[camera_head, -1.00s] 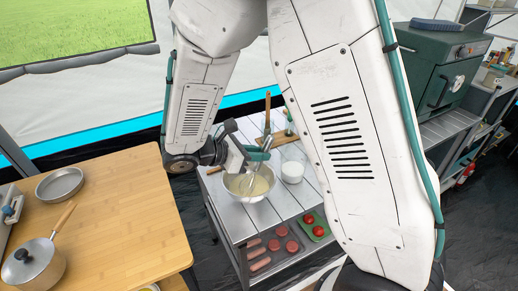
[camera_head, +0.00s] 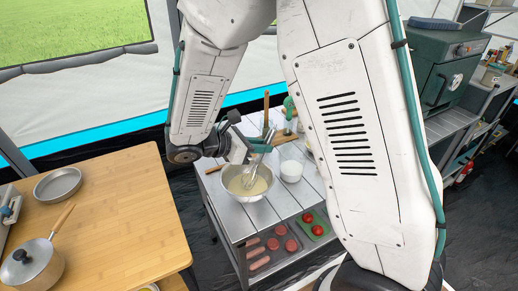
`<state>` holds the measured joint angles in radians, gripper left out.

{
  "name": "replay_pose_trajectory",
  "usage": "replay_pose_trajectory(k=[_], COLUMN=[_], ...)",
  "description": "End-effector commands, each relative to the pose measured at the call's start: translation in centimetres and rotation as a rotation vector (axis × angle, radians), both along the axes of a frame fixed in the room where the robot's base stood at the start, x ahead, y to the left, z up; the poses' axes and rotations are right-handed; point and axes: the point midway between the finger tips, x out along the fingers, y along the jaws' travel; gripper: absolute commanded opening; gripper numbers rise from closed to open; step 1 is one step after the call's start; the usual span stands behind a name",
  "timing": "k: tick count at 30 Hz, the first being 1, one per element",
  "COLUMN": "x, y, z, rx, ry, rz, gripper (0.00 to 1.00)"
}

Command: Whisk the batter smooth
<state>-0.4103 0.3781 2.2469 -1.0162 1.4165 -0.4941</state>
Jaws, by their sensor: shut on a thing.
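A metal mixing bowl (camera_head: 262,194) stands on the slatted white table, with pale batter (camera_head: 240,188) in it. My gripper (camera_head: 256,147) is above the bowl, shut on the whisk. The whisk (camera_head: 253,172) leans at a tilt, its wire loops down in the bowl at the batter. I cannot tell how smooth the batter is at this size. My arm hides part of the table behind the bowl.
A white cup (camera_head: 291,171) stands just right of the bowl. A cutting board (camera_head: 284,139) lies behind it. Tomatoes and meat patties sit on the lower shelf (camera_head: 283,243). A wooden counter (camera_head: 120,215) at the left holds a lidded pan (camera_head: 32,265) and an empty round pan (camera_head: 58,183).

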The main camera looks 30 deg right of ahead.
Motion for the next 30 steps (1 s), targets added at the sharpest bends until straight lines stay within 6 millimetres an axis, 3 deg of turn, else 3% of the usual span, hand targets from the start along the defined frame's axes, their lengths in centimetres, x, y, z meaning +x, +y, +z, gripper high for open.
replay_pose_trajectory(k=[30], x=[0.0], y=[-3.0], z=[7.1], rx=[0.000], ry=[-0.001], rz=[0.000], gripper=[0.00])
